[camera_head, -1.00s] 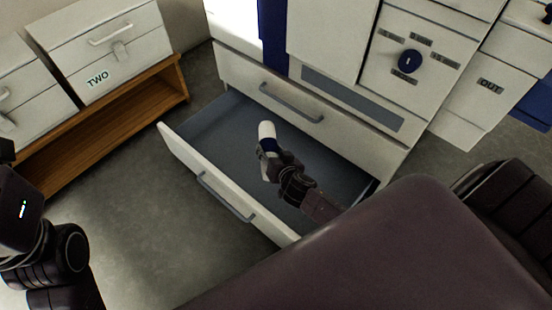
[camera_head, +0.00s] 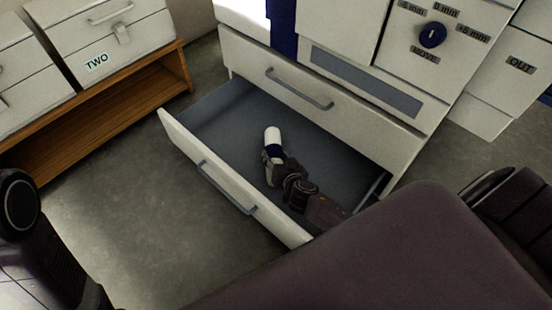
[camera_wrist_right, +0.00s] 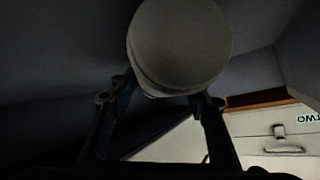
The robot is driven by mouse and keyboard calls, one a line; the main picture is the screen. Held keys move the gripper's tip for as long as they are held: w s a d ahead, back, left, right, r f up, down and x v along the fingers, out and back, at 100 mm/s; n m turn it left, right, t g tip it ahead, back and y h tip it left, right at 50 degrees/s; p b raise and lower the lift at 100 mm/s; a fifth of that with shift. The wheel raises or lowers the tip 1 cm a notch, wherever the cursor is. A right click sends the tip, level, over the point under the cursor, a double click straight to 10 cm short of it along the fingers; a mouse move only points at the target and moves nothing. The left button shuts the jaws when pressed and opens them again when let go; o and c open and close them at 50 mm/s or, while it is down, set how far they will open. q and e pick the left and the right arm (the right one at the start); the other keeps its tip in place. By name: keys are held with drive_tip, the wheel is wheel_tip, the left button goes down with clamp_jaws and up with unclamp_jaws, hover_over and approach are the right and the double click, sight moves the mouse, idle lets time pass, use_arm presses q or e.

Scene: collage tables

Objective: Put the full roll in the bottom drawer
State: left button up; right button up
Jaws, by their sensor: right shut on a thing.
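In the right wrist view, the roll's round pale end (camera_wrist_right: 180,45) shows between the two fingers. The bottom drawer (camera_head: 185,143) is pulled open, with a pale front, a grey handle and a dark grey inside. My right gripper is shut on the roll inside the drawer's outline, low over or in its interior. I cannot tell whether the roll touches the drawer floor. A dark part of my left arm shows at the left edge; its gripper fingers are not visible.
The closed drawer (camera_head: 330,105) above has a grey handle. A panel with a blue knob (camera_head: 432,35) is at the upper right. A wooden shelf (camera_head: 130,95) with white boxes, one marked TWO (camera_head: 98,62), stands at the left. The drawer's left part is clear.

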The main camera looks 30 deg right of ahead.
drive_tip(key=o, duration=1.4)
drive_tip(key=shift+c, duration=0.2)
